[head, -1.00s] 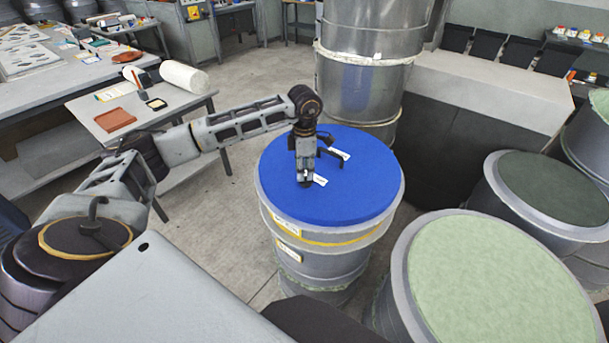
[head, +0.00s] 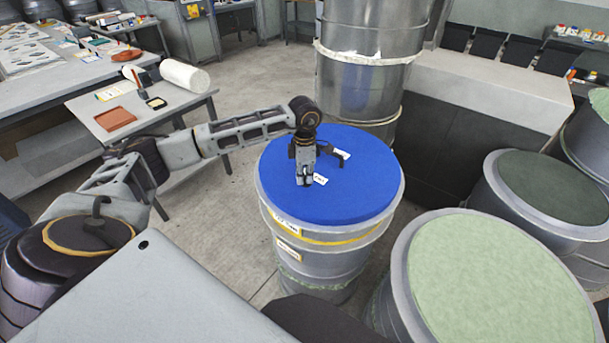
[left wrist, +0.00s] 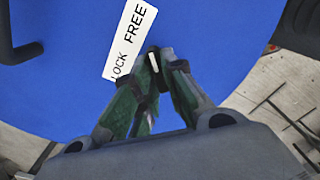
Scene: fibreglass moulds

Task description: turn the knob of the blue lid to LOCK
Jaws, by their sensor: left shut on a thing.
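The blue lid (head: 365,190) lies flat on a grey drum. My left gripper (head: 304,184) points down at the lid's front left part. In the left wrist view its fingers (left wrist: 160,68) are shut on a small dark knob (left wrist: 154,62) with a white line on top. The fingers hide most of the knob. A white label (left wrist: 130,38) beside it reads LOCK at the near end and FREE at the far end. The white line tilts slightly left of straight up, roughly towards the FREE end. My right gripper is not in view.
A black handle (head: 331,151) with another white label stands on the lid behind my gripper. Drums with green tops (head: 490,270) stand at the right, and a tall metal drum (head: 360,90) stands behind. A side table (head: 145,118) is at the left.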

